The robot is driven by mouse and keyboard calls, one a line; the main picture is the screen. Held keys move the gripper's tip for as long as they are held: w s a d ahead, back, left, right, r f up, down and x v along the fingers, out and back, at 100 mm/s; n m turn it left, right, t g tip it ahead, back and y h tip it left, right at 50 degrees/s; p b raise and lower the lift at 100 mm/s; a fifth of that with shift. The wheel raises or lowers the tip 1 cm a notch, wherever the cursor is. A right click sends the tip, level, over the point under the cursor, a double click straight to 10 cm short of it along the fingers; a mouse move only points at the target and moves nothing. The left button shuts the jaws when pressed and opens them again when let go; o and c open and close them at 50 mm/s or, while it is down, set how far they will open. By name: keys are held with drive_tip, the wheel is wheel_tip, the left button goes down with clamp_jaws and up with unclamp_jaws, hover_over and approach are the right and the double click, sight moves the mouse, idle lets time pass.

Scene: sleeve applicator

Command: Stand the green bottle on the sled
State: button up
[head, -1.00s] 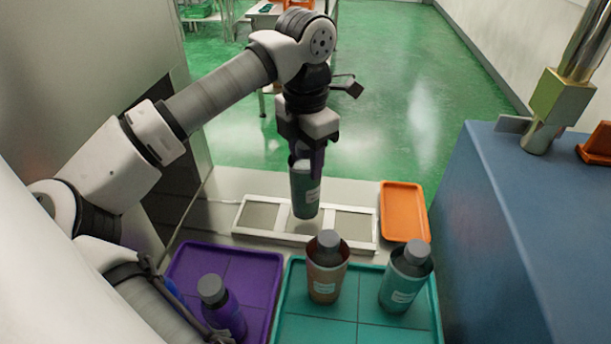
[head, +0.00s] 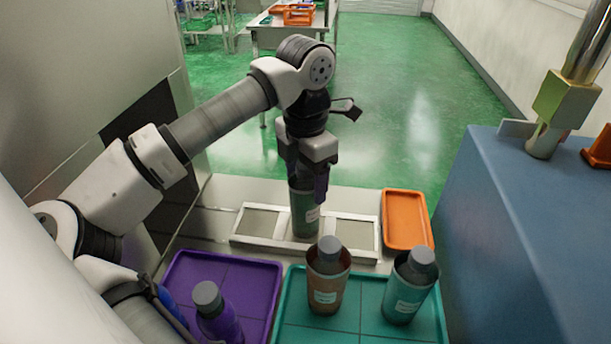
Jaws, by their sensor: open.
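The green bottle (head: 303,222), dark green with a pale label, stands upright in the middle section of the sled (head: 272,243), a low white frame with three grey panels. My gripper (head: 307,182) is open and points down at the bottle's top. Its fingers are on either side of the top and hide it. I cannot tell whether a finger still touches the bottle.
A teal tray (head: 361,334) in front holds a brown bottle (head: 327,283) and a teal bottle (head: 405,291). A purple tray (head: 257,277) holds a purple bottle (head: 215,318). An empty orange tray (head: 406,220) lies right of the sled. A blue cabinet (head: 510,240) bounds the right.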

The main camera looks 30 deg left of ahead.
drive_tip(key=shift+r, duration=0.15)
wheel_tip(320, 180, up, 12)
drive_tip(key=shift+b, duration=0.55)
drive_tip(key=shift+s, duration=0.15)
